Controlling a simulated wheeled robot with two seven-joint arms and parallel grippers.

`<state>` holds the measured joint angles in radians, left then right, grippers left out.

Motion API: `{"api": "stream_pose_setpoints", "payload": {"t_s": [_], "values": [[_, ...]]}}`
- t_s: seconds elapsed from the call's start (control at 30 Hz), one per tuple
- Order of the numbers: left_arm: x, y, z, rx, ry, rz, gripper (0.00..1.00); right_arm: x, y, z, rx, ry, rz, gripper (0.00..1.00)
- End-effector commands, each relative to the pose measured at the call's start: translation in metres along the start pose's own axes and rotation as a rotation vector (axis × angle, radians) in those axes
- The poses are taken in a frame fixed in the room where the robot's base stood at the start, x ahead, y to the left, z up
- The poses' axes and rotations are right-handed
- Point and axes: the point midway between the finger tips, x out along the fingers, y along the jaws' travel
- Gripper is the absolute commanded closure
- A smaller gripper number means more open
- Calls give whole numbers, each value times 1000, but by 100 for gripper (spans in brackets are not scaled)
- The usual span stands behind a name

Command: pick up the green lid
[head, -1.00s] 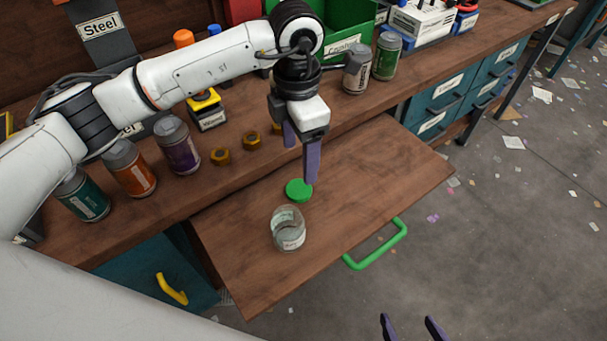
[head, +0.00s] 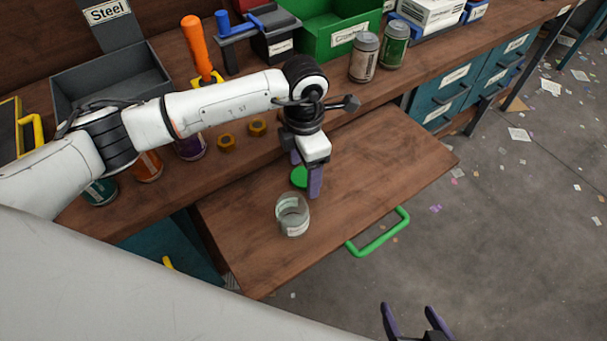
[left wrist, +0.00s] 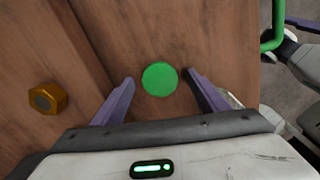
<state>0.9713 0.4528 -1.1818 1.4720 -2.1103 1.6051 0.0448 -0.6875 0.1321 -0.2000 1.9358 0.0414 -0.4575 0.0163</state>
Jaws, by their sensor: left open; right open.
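The green lid (head: 299,177) is a flat round disc lying on the pulled-out wooden board. In the left wrist view the lid (left wrist: 160,79) lies between and just ahead of the two purple fingertips. My left gripper (head: 305,176) is open and low over the board, one finger on each side of the lid; it partly hides the lid in the head view. I cannot tell whether the fingertips touch the board. My right gripper (head: 409,310) is open and empty at the bottom of the head view, over the floor.
A clear glass jar (head: 292,216) stands on the board (head: 385,155) close to the left gripper. Brass nuts (head: 226,142) lie on the bench behind, one also at left in the wrist view (left wrist: 47,98). A green handle (head: 379,236) fronts the board. The board's right side is clear.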

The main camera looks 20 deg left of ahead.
Motion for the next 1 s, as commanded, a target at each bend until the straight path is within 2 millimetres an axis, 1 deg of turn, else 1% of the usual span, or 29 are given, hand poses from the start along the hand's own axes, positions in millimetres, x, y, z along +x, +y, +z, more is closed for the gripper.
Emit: {"api": "stream_pose_setpoints", "payload": {"t_s": [0.03, 0.17, 0.2, 0.3, 0.53, 0.57, 0.77, 0.87, 1.0], "values": [[0, 0, 0, 0, 0, 0, 33, 0, 0, 0, 0, 0, 1, 30], [0, 0, 0, 0, 0, 0, 55, 0, 1, 0, 0, 0, 2, 30], [0, 0, 0, 0, 0, 0, 61, 0, 2, 0, 0, 0, 3, 30], [-1, 0, 0, 0, 0, 0, 75, 0, 2, 0, 0, 0, 3, 30], [-1, 0, 0, 0, 0, 0, 77, 0, 2, 0, -1, 0, 3, 30], [-1, 0, 0, 0, 0, 0, 80, 0, 2, 0, -1, 0, 3, 30], [-4, 1, 0, 0, -1, 1, 80, 0, 2, 0, -1, 0, 3, 30], [-15, 1, 1, 0, -3, 2, 80, 1, 2, 0, -1, 0, 3, 30], [-43, 1, 1, 0, -4, 3, 81, 2, 2, 1, -2, 1, 3, 30]]}}
